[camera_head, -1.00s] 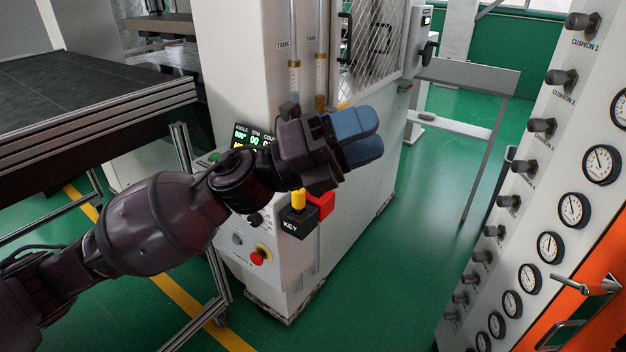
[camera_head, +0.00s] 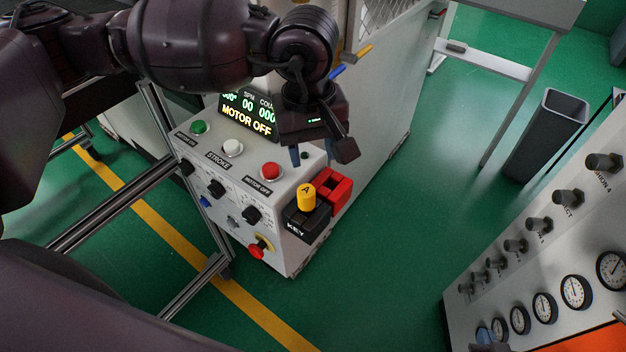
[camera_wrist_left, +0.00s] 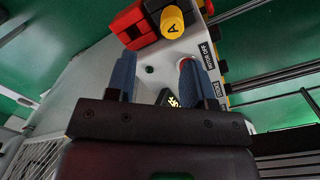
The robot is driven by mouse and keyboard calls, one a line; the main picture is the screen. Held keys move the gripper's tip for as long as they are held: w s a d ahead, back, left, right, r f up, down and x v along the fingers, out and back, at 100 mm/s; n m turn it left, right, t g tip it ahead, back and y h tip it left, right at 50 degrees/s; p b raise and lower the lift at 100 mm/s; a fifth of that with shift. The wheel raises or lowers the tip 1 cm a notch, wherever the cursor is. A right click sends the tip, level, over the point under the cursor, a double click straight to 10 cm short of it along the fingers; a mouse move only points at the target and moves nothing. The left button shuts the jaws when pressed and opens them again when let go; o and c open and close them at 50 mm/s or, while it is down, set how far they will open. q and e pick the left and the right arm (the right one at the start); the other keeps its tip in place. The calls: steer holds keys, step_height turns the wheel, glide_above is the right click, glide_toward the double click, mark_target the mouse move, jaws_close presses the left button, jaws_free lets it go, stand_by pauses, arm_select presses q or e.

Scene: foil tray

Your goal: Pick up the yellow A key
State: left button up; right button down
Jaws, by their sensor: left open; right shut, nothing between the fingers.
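The yellow A key (camera_head: 307,196) stands upright in the black KEY holder (camera_head: 302,226) at the front corner of the control panel. It also shows in the left wrist view (camera_wrist_left: 172,22), beyond the fingertips and near the top edge. My left gripper (camera_head: 300,157) is above the panel, behind the key and pointing down; its fingers are mostly hidden in the head view. In the left wrist view it (camera_wrist_left: 156,75) is open, with nothing between its blue fingers.
A red block (camera_head: 334,188) adjoins the key holder. Green (camera_head: 199,127), white (camera_head: 232,147) and red (camera_head: 270,170) buttons and several knobs sit on the panel. A gauge console (camera_head: 540,270) stands at right, with a grey bin (camera_head: 548,135) behind. Green floor lies between.

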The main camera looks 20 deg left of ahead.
arm_select(q)
steer(key=shift+s+a+r+m+y, duration=0.1)
steer(key=shift+s+a+m+y, duration=0.2)
steer(key=shift+s+a, duration=0.05)
steer(key=shift+s, duration=0.3)
glide_above(306, 190)
step_height(306, 190, down, 4)
steer(key=shift+d+f, duration=0.1)
steer(key=shift+f, duration=0.15)
steer(key=shift+f+p, duration=0.8)
steer(key=shift+f, duration=2.35)
arm_select(e)
steer(key=shift+s+d+r, duration=0.1)
steer(key=shift+s+r, duration=0.1)
steer(key=shift+r, duration=0.85)
arm_select(q)
steer(key=c, duration=0.7)
arm_select(e)
steer(key=shift+s+d+f, duration=0.1)
steer(key=shift+s+f, duration=0.1)
steer(key=shift+s, duration=0.25)
